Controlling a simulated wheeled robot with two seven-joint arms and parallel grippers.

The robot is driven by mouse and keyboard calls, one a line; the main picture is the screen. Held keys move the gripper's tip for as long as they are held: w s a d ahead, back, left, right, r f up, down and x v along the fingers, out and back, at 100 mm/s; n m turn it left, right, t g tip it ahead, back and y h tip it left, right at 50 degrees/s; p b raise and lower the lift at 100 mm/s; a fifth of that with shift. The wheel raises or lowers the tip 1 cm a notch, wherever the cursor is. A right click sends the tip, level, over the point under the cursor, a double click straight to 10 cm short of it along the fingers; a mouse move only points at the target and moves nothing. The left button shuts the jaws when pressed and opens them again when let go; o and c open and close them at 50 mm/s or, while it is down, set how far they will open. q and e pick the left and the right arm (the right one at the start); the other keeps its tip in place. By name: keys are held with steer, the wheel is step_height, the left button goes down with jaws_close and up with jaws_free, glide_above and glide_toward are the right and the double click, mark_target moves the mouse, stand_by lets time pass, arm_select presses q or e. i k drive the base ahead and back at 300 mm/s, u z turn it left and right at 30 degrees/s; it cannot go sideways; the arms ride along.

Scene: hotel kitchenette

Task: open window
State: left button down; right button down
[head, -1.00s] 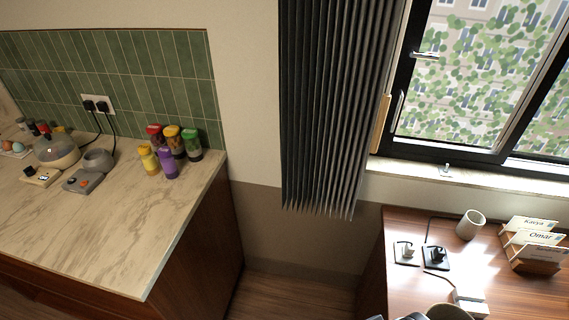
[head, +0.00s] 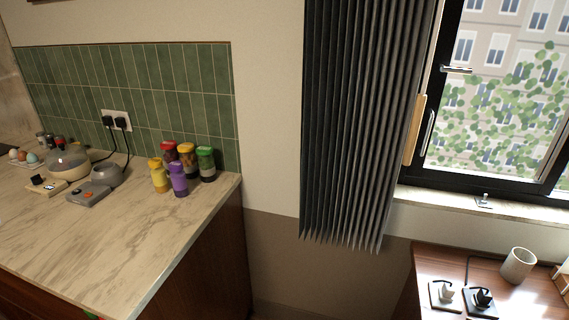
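The window (head: 505,110) is at the right of the head view, with a black frame and glass showing a building and green leaves. A silver lever handle (head: 456,69) sits on the left side of its frame. A longer silver pull handle (head: 429,132) stands upright lower on the same side. A small metal fitting (head: 484,201) is on the sill below. I cannot tell whether the sash is ajar. Neither of my grippers shows in the head view.
A dark pleated curtain (head: 355,120) hangs left of the window. A marble counter (head: 120,240) with several spice jars (head: 187,158) is at left. A wooden desk (head: 438,262) with a cup (head: 518,265) and plugs stands below the window. A gap of floor lies between them.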

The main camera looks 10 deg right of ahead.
mark_target(452, 13)
steer(key=z, duration=1.45)
steer(key=k, duration=0.4)
steer(key=u, duration=0.9)
steer(key=i, duration=1.35)
steer(key=z, duration=0.1)
